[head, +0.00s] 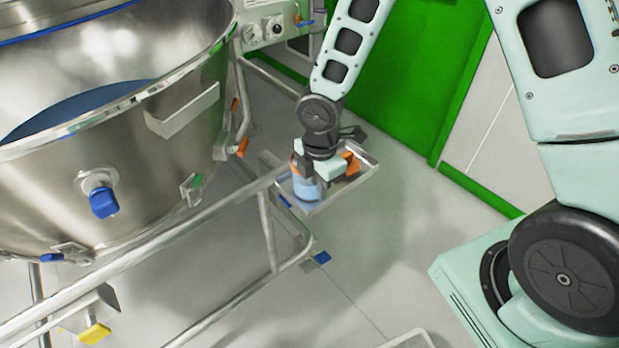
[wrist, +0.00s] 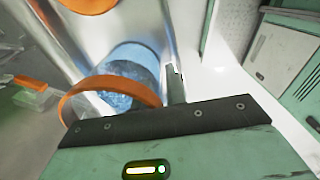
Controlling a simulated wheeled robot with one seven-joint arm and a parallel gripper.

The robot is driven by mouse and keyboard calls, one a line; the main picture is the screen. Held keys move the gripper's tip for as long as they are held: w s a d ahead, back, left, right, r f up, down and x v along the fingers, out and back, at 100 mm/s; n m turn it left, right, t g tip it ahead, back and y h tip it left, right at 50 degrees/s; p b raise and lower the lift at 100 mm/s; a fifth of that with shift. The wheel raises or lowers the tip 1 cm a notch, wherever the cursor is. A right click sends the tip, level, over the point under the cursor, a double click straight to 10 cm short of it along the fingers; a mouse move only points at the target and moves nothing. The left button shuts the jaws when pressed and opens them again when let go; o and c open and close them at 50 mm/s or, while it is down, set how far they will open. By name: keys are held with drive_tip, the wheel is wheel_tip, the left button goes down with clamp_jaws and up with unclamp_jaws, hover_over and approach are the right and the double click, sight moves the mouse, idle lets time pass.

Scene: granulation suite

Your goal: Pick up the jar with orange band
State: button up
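The jar with orange band (head: 306,189) stands in a shallow metal tray (head: 327,203) in the head view. Its body is clear blue. In the wrist view the blue jar (wrist: 136,66) lies just beyond my gripper's palm, with a curved orange band (wrist: 110,84) at its near end. My gripper (head: 324,169) is down at the tray, right over and beside the jar, and hides part of it. In the wrist view one dark finger (wrist: 175,84) shows close along the jar's right side. The other finger is hidden, so a grip cannot be made out.
Another orange piece (head: 352,164) shows at the tray's right side. A large steel bowl (head: 120,190) and its tubular frame (head: 268,232) stand left of the tray. A green door (head: 420,80) is behind. Floor right of the tray is clear.

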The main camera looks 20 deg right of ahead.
clamp_jaws()
drive_tip(key=shift+r, duration=0.1)
idle(1.3)
wheel_tip(320, 180, up, 10)
drive_tip(key=p, duration=0.2)
drive_tip(key=shift+p, duration=0.35)
